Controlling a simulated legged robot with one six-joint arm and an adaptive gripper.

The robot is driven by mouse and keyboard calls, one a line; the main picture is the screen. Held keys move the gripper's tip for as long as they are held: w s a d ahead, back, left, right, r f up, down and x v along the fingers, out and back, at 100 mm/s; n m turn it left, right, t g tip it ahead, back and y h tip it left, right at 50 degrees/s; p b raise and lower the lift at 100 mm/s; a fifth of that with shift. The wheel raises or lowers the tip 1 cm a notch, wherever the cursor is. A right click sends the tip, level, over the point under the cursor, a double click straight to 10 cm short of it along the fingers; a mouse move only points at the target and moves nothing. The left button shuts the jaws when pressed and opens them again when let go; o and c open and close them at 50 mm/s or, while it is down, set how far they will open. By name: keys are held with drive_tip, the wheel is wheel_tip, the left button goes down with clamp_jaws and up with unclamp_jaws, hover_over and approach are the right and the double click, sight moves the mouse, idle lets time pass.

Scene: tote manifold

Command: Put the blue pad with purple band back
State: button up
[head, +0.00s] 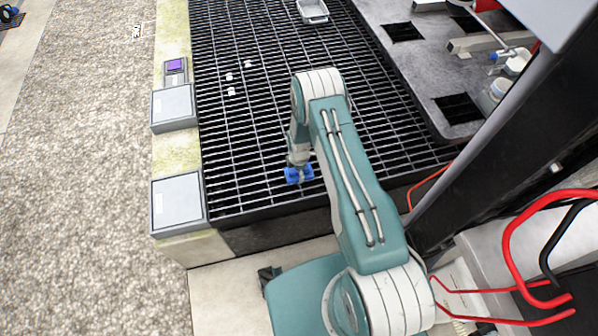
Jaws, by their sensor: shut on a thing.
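My gripper (299,168) hangs from the end of my arm over the near part of the dark grating. It is small in view, and its fingers are hard to make out. It is shut on a blue piece, the blue pad (293,176). I cannot make out a purple band on it. A small grey holder with a purple square (176,66) sits on the pale ledge at the left, well away from my gripper.
Two grey boxes (173,106) (178,202) stand on the ledge left of the grating (260,120). Several small white bits lie on the grating. A metal tray (313,11) is at the far end. A grey panel with dark openings (430,60) and a dark post (490,130) are at right.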

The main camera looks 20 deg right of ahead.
drive_tip(key=shift+f, duration=0.3)
drive_tip(key=o, duration=0.6)
drive_tip(key=shift+o, duration=0.2)
